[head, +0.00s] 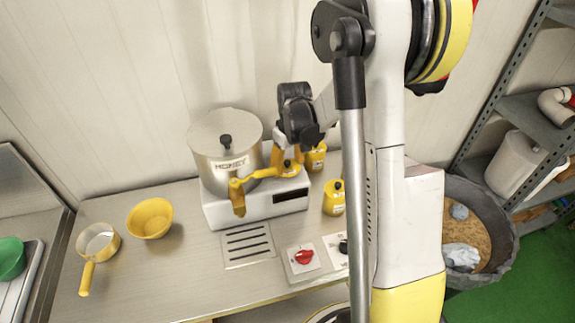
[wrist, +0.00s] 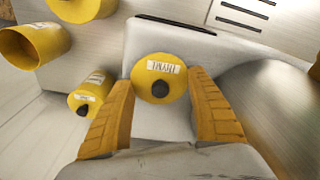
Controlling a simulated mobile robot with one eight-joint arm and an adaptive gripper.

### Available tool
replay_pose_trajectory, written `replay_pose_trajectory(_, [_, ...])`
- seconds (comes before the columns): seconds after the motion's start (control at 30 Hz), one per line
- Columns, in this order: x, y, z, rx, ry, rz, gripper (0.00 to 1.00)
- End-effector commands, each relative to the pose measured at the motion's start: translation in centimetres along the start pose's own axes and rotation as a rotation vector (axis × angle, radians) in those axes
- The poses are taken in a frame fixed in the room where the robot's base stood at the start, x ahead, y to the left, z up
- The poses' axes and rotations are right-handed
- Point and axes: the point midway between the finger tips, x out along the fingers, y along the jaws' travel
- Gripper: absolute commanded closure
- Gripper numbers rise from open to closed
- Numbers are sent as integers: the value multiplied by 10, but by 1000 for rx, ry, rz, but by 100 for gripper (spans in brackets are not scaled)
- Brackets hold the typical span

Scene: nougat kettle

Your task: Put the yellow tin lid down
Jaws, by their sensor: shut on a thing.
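The yellow tin lid (head: 290,169), with a dark knob and a white label, is between the yellow fingers of my gripper (head: 285,160). In the wrist view the lid (wrist: 160,85) sits between both fingertips (wrist: 162,80), over the white base of the kettle. My gripper is shut on it. I cannot tell how far above the base it is, and its underside is hidden. Yellow tins with dark knobs stand to the right, one at the back (head: 316,160) and one nearer (head: 333,199). An open yellow tin (wrist: 28,47) shows in the wrist view.
The metal honey kettle (head: 215,150) with a yellow tap stands close left of my gripper on its white base (head: 255,205). A drip grate (head: 248,245), a red knob (head: 303,257), a yellow bowl (head: 150,218) and a saucepan (head: 97,243) are on the counter (head: 170,275). Its front-left is clear.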

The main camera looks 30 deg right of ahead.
Motion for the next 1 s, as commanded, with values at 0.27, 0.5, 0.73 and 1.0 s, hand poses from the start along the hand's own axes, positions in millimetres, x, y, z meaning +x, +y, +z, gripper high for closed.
replay_pose_trajectory(0.27, [3, 0, 0, 0, 0, 0, 13])
replay_pose_trajectory(0.5, [2, 0, 0, 0, 0, 0, 13])
replay_pose_trajectory(0.73, [-23, 0, 0, 0, 0, 0, 13])
replay_pose_trajectory(1.0, [-85, 0, 0, 0, 0, 0, 13])
